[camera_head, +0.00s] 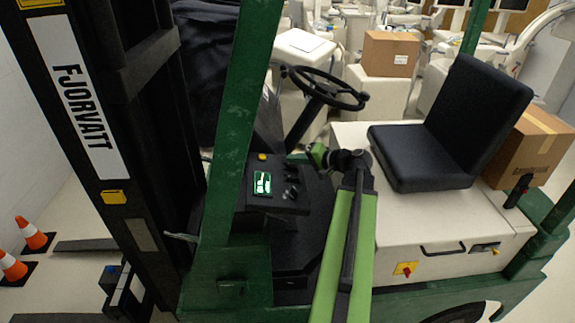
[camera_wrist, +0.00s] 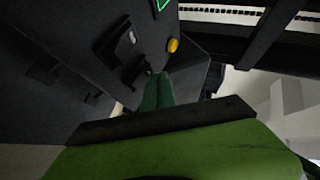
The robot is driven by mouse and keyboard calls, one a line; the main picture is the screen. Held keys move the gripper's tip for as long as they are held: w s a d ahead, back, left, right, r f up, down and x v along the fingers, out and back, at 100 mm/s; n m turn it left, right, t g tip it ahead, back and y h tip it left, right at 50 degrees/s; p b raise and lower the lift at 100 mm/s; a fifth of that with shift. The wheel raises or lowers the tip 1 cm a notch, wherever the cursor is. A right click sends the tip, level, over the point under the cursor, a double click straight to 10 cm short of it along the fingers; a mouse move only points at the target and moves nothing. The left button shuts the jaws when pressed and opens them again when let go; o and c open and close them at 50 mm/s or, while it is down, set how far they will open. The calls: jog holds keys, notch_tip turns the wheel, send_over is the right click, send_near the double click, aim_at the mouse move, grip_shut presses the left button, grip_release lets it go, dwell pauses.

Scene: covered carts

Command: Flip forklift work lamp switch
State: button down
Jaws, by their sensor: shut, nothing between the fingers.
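The forklift's black dash panel (camera_head: 250,208) is left of my arm in the head view. It carries a lit green display (camera_head: 263,183), a yellow button (camera_head: 262,157) and black switches (camera_head: 291,192). I cannot tell which one is the work lamp switch. My gripper (camera_head: 316,154) is shut and empty, to the right of the panel near the steering column. In the wrist view, the green fingers of my gripper (camera_wrist: 158,92) are together just below the yellow button (camera_wrist: 173,45). Black switches (camera_wrist: 127,43) are up and left of the fingers. Contact with the panel cannot be made out.
The steering wheel (camera_head: 325,88) is above my gripper. A green post (camera_head: 232,110) stands left of the dash. The black seat (camera_head: 445,125) and the cream body (camera_head: 440,225) with a red knob on yellow (camera_head: 405,269) are to the right. Orange cones (camera_head: 32,233) stand at far left.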

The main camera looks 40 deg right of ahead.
jog(key=shift+w+a+f, duration=0.1)
jog(key=shift+a+f, duration=0.05)
jog(key=shift+f, duration=0.15)
jog(key=shift+r, duration=0.1)
dwell(0.4)
jog(key=shift+s+d+r+p, duration=0.25)
jog(key=shift+d+r+p, duration=0.15)
jog(key=shift+r, duration=0.2)
jog(key=r+p, duration=0.1)
jog(key=s+d+r+p, duration=0.1)
jog(key=p, duration=0.1)
jog(key=d+r+p, duration=0.1)
jog(key=r, duration=0.1)
jog(key=shift+s+r, duration=0.1)
jog(key=shift+s, duration=0.3)
